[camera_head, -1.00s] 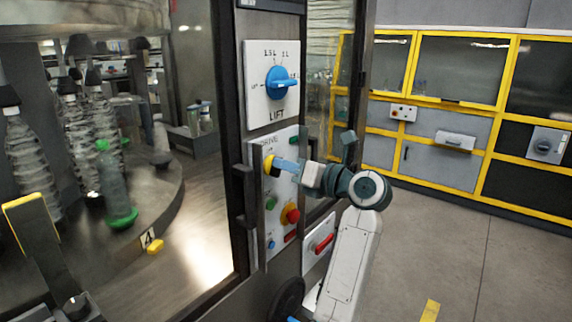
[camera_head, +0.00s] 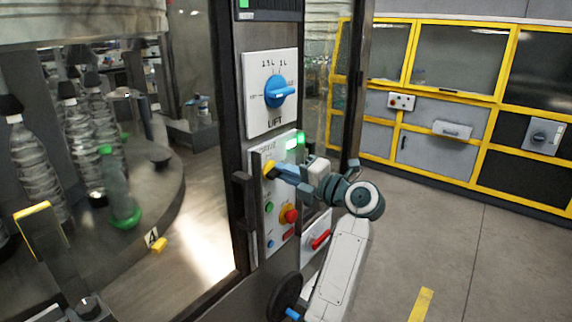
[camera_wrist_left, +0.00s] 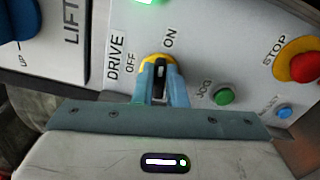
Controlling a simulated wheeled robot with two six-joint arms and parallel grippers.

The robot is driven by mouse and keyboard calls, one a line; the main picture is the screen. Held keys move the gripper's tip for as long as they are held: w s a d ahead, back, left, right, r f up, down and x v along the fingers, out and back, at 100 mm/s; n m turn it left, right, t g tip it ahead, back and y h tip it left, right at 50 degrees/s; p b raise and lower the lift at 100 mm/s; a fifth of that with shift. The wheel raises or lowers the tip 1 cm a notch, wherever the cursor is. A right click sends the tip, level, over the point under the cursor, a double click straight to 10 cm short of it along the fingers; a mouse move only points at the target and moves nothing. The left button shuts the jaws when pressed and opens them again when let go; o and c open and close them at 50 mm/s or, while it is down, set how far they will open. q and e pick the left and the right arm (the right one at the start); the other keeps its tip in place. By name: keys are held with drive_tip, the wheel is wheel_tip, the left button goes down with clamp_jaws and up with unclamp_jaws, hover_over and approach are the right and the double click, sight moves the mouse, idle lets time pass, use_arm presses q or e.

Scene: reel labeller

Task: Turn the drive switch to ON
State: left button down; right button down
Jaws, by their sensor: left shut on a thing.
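The drive switch (camera_head: 268,168) is a yellow-ringed rotary knob on the white drive panel (camera_head: 255,190). In the left wrist view the switch (camera_wrist_left: 160,66) has a dark handle between the OFF and ON labels; I cannot tell its exact pointing. My left gripper (camera_head: 277,171) is at the switch, its blue fingers (camera_wrist_left: 161,84) shut on either side of the handle. The fingers hide part of the knob. A green lamp (camera_head: 295,141) above the switch is lit, and its glow shows at the top of the left wrist view (camera_wrist_left: 147,2). My right gripper is not in view.
A blue lift knob (camera_head: 280,91) is on the panel above. A green jog button (camera_head: 269,207), a red stop button (camera_head: 291,215) and a red handle (camera_head: 321,239) sit below. Bottles (camera_head: 35,165) stand at left. The floor at right is clear.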

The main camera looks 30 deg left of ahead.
use_arm(q)
drive_tip(key=shift+m+p, duration=0.75)
drive_tip(key=shift+m, duration=0.35)
drive_tip(key=shift+f, duration=0.1)
drive_tip(key=c, duration=1.5)
unclamp_jaws()
drive_tip(key=shift+w, duration=0.1)
drive_tip(key=shift+o, duration=0.2)
drive_tip(key=shift+d, duration=0.1)
